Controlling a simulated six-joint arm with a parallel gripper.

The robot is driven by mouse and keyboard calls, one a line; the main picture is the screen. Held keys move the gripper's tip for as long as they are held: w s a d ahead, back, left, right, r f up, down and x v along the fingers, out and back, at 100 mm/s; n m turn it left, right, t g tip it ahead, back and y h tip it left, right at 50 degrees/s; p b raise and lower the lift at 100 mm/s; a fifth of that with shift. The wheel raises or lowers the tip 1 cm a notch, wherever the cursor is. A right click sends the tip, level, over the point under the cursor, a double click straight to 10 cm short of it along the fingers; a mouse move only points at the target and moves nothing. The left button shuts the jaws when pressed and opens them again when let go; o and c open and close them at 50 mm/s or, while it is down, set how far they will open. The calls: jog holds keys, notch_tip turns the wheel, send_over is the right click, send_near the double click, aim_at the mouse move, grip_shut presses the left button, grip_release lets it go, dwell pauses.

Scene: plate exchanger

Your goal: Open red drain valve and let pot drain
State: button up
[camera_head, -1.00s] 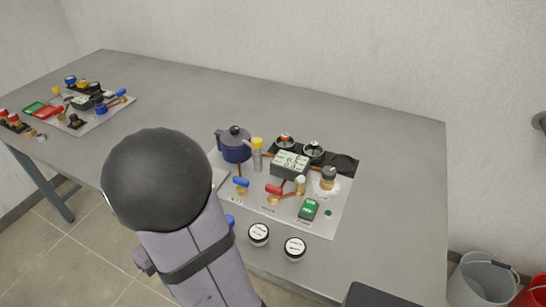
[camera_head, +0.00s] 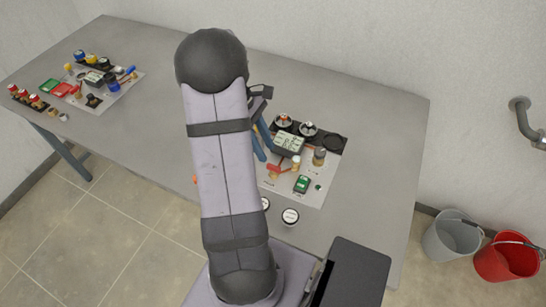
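The red valve lever (camera_head: 276,170) sits on the near middle of the right-hand panel (camera_head: 310,193), in front of the display, beside brass fittings. Its turned position is too small to read surely. The dark blue pot and the blue-handled valve of this panel are hidden behind my arm.
A second panel (camera_head: 125,92) lies far left. A grey bucket (camera_head: 452,238) and red bucket (camera_head: 506,259) stand on the floor.

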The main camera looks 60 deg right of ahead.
aim_at(275, 167)
jog(key=shift+p+x, duration=1.05)
jog(key=shift+x, duration=2.65)
jog(key=shift+d, duration=0.1)
grip_shut()
